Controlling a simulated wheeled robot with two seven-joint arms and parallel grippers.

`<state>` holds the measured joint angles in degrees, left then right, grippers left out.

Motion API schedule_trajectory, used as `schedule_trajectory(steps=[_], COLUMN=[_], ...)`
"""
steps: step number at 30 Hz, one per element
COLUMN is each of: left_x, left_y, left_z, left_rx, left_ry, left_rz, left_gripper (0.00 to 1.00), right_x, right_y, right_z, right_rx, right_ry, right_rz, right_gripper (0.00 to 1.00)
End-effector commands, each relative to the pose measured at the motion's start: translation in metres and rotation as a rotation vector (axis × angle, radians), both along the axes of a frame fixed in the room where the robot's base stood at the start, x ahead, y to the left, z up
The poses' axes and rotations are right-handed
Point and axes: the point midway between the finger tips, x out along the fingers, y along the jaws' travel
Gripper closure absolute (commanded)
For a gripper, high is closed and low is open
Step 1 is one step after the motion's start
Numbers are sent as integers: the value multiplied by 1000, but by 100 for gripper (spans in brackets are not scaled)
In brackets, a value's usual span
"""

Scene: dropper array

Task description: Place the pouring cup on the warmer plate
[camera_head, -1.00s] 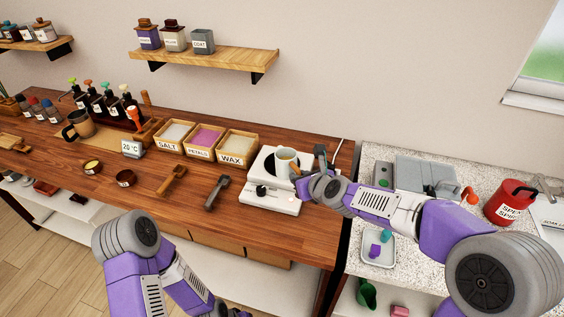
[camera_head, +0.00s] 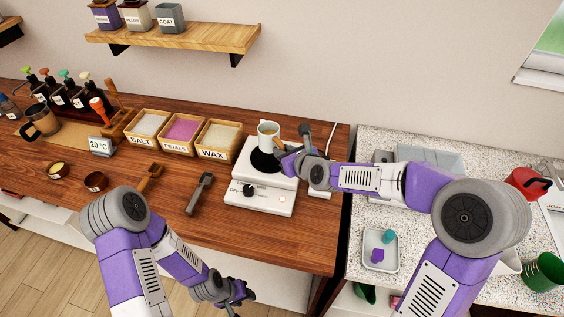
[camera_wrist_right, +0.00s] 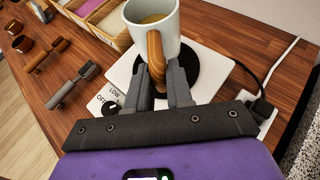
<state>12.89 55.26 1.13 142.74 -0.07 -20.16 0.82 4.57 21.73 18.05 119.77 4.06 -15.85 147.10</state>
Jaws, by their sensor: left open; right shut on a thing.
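The pouring cup (camera_head: 268,130) is pale with a wooden handle and holds a yellowish liquid. It is upright. My right gripper (camera_head: 282,148) is shut on the handle, which shows between the fingers (camera_wrist_right: 158,76) in the right wrist view. The warmer (camera_head: 258,196) is white with a round black plate (camera_head: 264,163). The cup (camera_wrist_right: 150,28) is over the rear part of the black plate (camera_wrist_right: 208,72) in these views; I cannot tell whether it touches. My left gripper (camera_head: 236,294) is open and empty, low in front of the table.
Boxes labelled salt, petals and wax (camera_head: 217,140) stand left of the warmer. A grey-headed tool (camera_head: 199,192) and a wooden scoop (camera_head: 150,178) lie in front of them. A cable and dark plug (camera_wrist_right: 262,108) are right of the warmer. A speckled counter (camera_head: 348,250) adjoins at right.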

Motion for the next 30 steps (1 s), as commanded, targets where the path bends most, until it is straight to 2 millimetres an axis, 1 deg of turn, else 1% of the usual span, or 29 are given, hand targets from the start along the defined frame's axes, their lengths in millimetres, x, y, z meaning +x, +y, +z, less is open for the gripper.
schedule_trajectory(steps=[1, 5, 12, 14, 20, 25, 26, 30], left_x=[0, 0, 0, 0, 0, 0, 0, 0], left_y=[0, 0, 0, 0, 0, 0, 0, 0], left_z=[-1, -3, -9, -10, -9, -14, -13, -12], left_rx=[0, 0, 0, 0, 0, 0, 0, 0], left_ry=[0, -1, -1, -1, -1, -1, -1, -1], left_rz=[0, 0, 0, 0, 0, 0, 0, 0], left_gripper=[57, 57, 57, 57, 57, 57, 57, 57], right_x=[0, 0, 0, 0, 0, 1, 0, 0], right_y=[0, 0, 0, 0, 0, 0, 0, 0], right_z=[-5, -12, -43, -45, -44, -48, -49, -48], right_rx=[0, 0, 0, 0, 1, 0, 0, 0], right_ry=[-2, -2, 0, -3, -4, -4, -1, -1], right_rz=[0, -1, 0, 0, 0, -1, -1, -1], right_gripper=[100, 100, 100, 100, 100, 100, 76, 55])
